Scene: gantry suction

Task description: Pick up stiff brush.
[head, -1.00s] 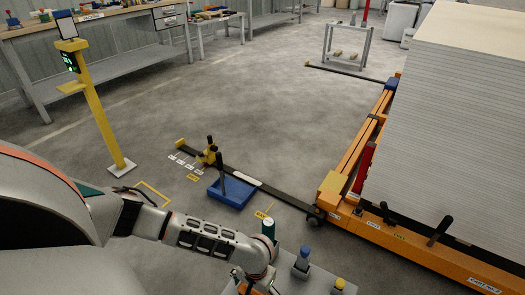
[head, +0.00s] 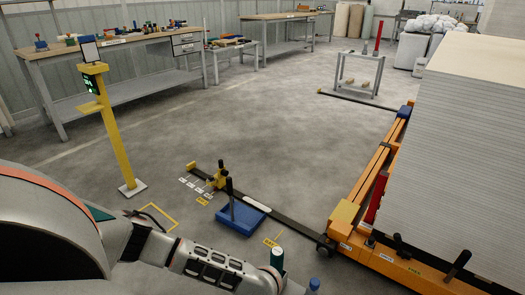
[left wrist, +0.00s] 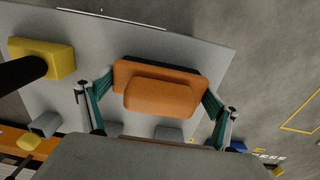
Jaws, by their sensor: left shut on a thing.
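The stiff brush (left wrist: 165,97), an orange block with a dark underside edge, shows in the middle of the left wrist view. My left gripper (left wrist: 160,88) is shut on it, with one teal finger at each side. A light grey tabletop (left wrist: 90,40) lies behind the brush; whether the brush still touches it I cannot tell. My right gripper is in neither view.
A yellow block (left wrist: 55,58) with a black handle sits left of the brush. In the head view, a blue tray (head: 238,222), a yellow post (head: 117,145) and an orange gantry frame beside a tall white sheet stack (head: 455,165) stand around open floor.

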